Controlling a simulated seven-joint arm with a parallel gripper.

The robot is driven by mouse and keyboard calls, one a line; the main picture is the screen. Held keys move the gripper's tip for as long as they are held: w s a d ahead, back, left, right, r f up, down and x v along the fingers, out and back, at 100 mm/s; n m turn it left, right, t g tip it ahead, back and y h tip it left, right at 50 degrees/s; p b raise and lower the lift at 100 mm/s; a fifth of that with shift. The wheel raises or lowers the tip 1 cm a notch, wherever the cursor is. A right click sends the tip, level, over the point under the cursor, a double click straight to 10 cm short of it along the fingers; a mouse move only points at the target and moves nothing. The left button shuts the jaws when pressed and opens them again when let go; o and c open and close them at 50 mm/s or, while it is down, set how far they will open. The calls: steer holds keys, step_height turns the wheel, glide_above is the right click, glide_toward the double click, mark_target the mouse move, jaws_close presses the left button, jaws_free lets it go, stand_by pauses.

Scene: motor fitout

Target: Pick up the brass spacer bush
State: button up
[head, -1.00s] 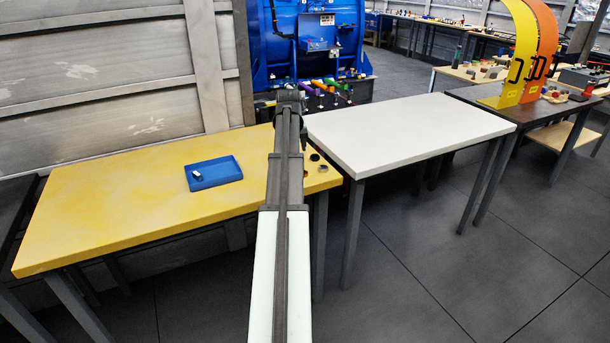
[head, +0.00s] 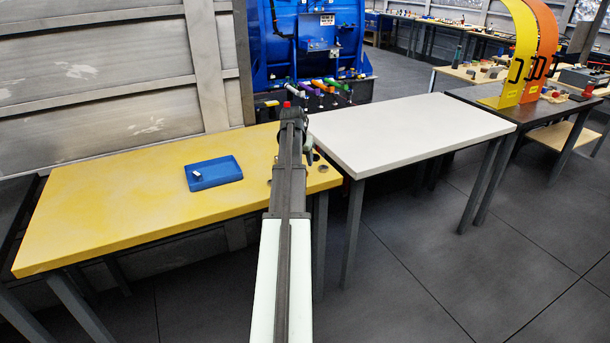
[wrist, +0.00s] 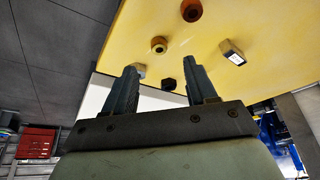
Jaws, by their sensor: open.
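The brass spacer bush (wrist: 159,45) looks like a small brass-coloured ring with a dark hole. It lies on the yellow table (wrist: 120,40), just beyond the fingertips in the wrist view. My gripper (wrist: 160,67) is open and empty, its two dark fingers pointing toward the tabletop, apart from the bush.
Near the bush lie a copper-brown part (wrist: 191,10), a labelled metal block (wrist: 233,53), a dark part (wrist: 169,84) and a pale part (wrist: 140,71) beside the left finger. A blue tray (head: 215,183) holds a small part. The white table (head: 410,130) is clear.

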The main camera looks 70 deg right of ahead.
steer(key=shift+x, duration=3.6)
steer(key=shift+d+r, duration=0.1)
steer(key=shift+d, duration=0.05)
steer(key=shift+c, duration=0.4)
jaws_close()
